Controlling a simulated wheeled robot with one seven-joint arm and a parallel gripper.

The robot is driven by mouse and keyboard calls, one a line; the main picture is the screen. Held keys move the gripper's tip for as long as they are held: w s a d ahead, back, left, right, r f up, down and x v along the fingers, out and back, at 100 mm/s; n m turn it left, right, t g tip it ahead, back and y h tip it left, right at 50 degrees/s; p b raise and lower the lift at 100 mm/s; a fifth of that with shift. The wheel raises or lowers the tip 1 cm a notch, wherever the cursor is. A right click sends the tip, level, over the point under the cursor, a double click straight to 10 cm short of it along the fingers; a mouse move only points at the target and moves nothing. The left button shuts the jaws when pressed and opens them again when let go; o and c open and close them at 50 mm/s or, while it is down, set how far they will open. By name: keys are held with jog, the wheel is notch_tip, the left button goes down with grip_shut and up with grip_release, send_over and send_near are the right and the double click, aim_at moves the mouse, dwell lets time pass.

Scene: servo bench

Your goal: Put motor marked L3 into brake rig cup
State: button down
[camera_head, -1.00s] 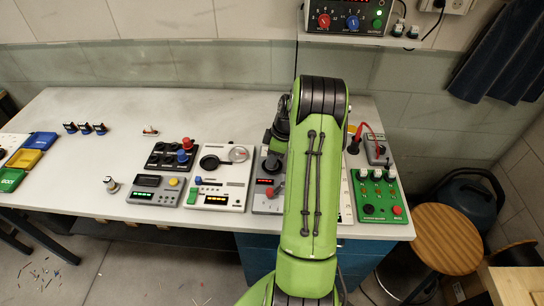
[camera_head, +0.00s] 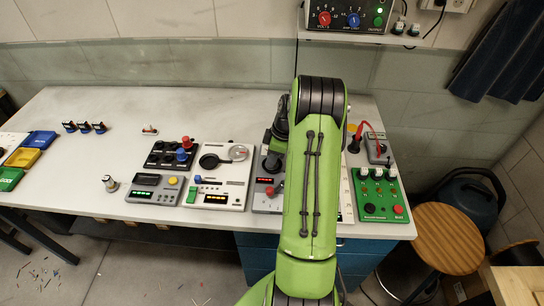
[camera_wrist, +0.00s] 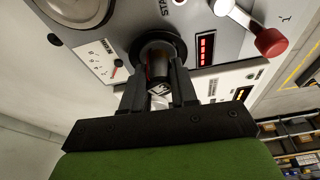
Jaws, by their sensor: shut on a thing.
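My gripper (camera_wrist: 157,76) is shut on a dark cylindrical motor (camera_wrist: 159,66) in the wrist view. In the head view the rig (camera_head: 266,201) is partly hidden by my green arm, which also hides my gripper.
A white device with a round dial (camera_head: 225,185) and a grey meter (camera_head: 155,189) stand left of the rig. A green box (camera_head: 380,192) stands right. Several small motors (camera_head: 85,127) and coloured bins (camera_head: 22,158) are at the left.

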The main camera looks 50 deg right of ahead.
jog(key=c, duration=0.8)
grip_release()
jog(key=shift+p+v, duration=1.55)
jog(key=shift+v, duration=0.95)
notch_tip(320, 180, up, 4)
jog(key=p, duration=0.2)
jog(key=shift+p, duration=0.3)
